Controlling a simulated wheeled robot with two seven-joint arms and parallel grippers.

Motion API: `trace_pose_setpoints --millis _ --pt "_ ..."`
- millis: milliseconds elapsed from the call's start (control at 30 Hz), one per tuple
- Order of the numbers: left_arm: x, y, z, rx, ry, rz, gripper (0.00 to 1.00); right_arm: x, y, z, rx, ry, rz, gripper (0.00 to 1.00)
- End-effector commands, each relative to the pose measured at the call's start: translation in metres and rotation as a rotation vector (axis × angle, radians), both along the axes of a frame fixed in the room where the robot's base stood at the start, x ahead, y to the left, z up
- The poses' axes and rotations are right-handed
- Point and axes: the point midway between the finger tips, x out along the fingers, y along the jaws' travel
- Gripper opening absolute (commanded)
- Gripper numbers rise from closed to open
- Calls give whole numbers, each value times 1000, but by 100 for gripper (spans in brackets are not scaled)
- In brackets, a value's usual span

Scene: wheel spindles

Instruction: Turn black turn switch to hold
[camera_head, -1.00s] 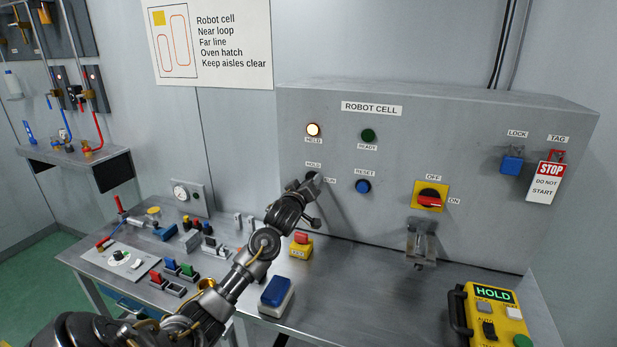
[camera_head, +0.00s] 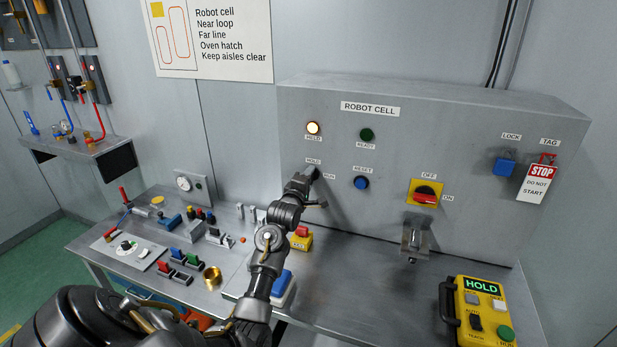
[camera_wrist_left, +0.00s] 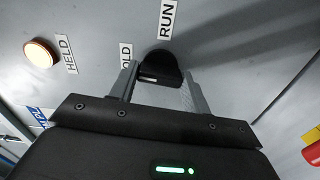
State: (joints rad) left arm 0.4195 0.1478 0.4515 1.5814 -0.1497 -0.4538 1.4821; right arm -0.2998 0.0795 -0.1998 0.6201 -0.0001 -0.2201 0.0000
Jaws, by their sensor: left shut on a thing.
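The black turn switch (camera_wrist_left: 160,68) is on the grey ROBOT CELL panel (camera_head: 450,130), between the HOLD label (camera_head: 313,161) and the RUN label (camera_head: 329,176). My left gripper (camera_head: 308,177) reaches it at the panel face and covers most of it in the head view. In the left wrist view the two fingers (camera_wrist_left: 160,74) stand on either side of the knob, shut on it. Which label the knob points to is not clear. The HELD lamp (camera_head: 313,128) glows white. My right gripper is not in view.
The blue RESET button (camera_head: 361,183), the dark READY lamp (camera_head: 366,135) and the red-yellow rotary switch (camera_head: 425,195) are to the right. A yellow pendant (camera_head: 483,310) reading HOLD lies on the bench. A yellow box with a red top (camera_head: 301,240) sits below my left arm.

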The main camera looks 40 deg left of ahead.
Motion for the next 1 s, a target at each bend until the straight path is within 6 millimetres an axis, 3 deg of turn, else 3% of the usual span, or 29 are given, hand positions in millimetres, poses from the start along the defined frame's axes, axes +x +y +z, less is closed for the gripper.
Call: trace_pose_setpoints --millis 300,800,833,1000 --pt "0 0 -1 -95 -30 0 24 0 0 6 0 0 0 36" --pt "0 0 -1 -109 -36 0 24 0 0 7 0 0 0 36" --pt "0 0 -1 -109 -36 0 50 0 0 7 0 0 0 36" --pt "0 0 -1 -108 -37 0 69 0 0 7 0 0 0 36"
